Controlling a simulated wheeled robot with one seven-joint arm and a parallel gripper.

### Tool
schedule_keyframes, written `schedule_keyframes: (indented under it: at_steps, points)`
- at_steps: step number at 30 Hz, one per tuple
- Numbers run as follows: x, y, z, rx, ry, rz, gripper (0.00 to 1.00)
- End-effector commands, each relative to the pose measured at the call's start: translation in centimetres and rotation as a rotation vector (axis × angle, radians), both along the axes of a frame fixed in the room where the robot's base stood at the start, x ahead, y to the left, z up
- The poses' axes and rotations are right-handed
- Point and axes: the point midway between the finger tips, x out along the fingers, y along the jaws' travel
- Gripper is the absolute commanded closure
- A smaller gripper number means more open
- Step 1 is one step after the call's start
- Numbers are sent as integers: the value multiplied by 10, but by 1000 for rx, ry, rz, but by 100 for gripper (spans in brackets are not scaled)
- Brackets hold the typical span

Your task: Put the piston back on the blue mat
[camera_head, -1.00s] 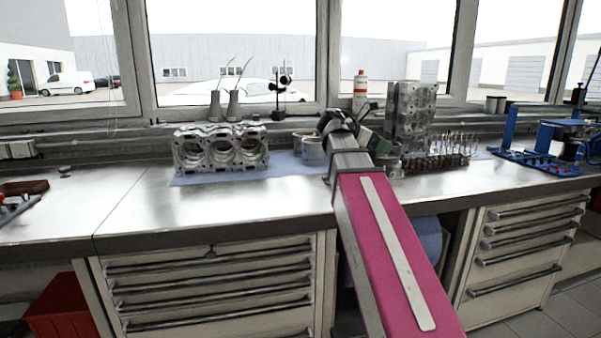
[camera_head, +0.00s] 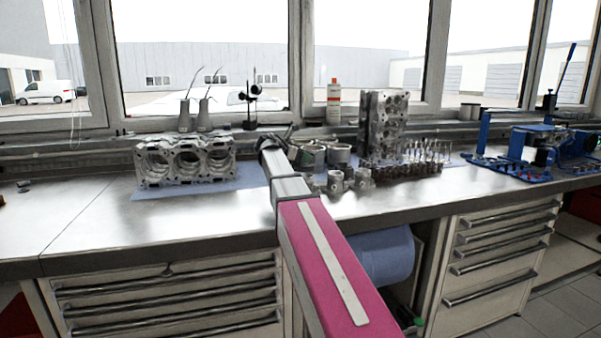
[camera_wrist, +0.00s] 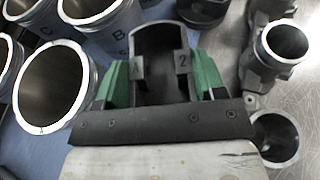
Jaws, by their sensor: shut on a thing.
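My gripper (camera_wrist: 160,80) shows in the wrist view with green fingers, shut on a grey metal piston (camera_wrist: 157,38) with a curved wall. Its lower part is hidden between the fingers. The blue mat (camera_wrist: 38,148) shows at the left of this view, with open cylinder liners (camera_wrist: 50,88) standing on it beside the gripper. In the head view the blue mat (camera_head: 220,190) lies on the bench under the engine block. My arm hides the gripper and the held piston there.
Other pistons (camera_head: 335,183) stand on bare metal in front of the liners (camera_head: 338,154); some show at the right of the wrist view (camera_wrist: 268,62). The engine block (camera_head: 185,160) is left, the cylinder head (camera_head: 383,122) behind right. Bare bench (camera_head: 95,212) lies front left.

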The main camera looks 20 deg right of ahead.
Motion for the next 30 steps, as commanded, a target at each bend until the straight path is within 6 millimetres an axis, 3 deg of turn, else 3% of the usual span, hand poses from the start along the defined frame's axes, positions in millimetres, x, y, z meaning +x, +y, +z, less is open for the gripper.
schedule_keyframes:
  at_steps: [15,26,27,29,30]
  points:
    - [0,0,-53,-1,0,0,86]
    - [0,0,-56,-1,-2,0,86]
    - [0,0,-57,0,-1,0,33]
    - [0,0,-57,0,-1,0,14]
    - [0,0,-57,0,-1,0,11]
